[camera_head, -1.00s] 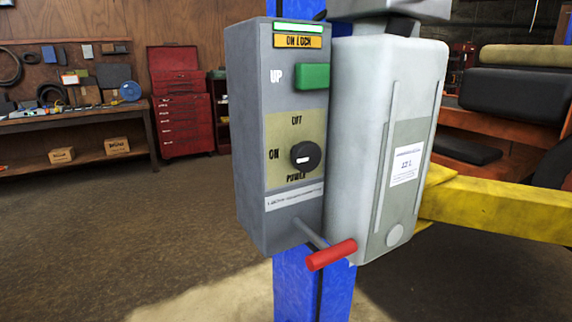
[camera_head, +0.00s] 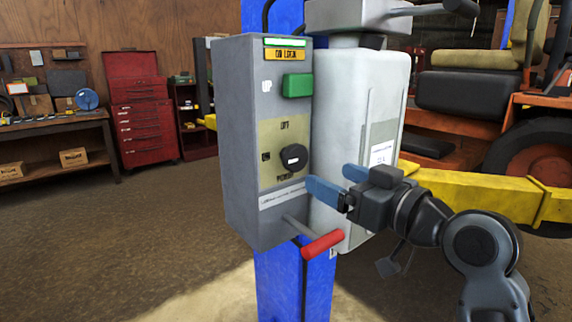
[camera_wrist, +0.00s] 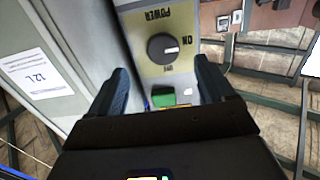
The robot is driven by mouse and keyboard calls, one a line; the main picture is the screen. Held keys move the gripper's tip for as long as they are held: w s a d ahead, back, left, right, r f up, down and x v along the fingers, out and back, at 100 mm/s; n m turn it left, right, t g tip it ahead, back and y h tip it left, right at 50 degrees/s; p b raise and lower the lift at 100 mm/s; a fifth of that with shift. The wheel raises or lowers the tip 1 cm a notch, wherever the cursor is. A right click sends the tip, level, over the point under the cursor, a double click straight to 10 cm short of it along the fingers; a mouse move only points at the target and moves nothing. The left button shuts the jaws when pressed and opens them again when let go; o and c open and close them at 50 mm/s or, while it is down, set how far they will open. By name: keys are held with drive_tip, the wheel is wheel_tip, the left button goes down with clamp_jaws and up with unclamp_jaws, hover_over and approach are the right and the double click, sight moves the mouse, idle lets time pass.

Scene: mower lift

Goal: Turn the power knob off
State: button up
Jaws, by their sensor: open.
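The power knob (camera_head: 293,158) is a round black dial with a white mark on the front of the grey control box (camera_head: 240,160).
A green UP button (camera_head: 298,86) sits above the knob. A red-handled lever (camera_head: 323,244) sticks out below. A pale grey housing (camera_head: 350,100) stands right beside the box. A yellow lift arm (camera_head: 470,190) is behind my arm. Open floor lies left.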

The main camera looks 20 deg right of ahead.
sight(299, 160)
drive_tip(key=shift+a+r+p+x, duration=0.15)
drive_tip(key=shift+p+x, duration=0.3)
drive_tip(key=shift+x, duration=1.55)
drive_tip(key=shift+a+r+p+x, duration=0.15)
drive_tip(key=shift+p+x, duration=0.25)
drive_tip(key=shift+x, duration=1.65)
drive_tip(key=shift+s+d, duration=0.1)
drive_tip(key=shift+c, duration=0.5)
drive_tip(key=c, duration=0.9)
drive_tip(key=shift+c, duration=0.2)
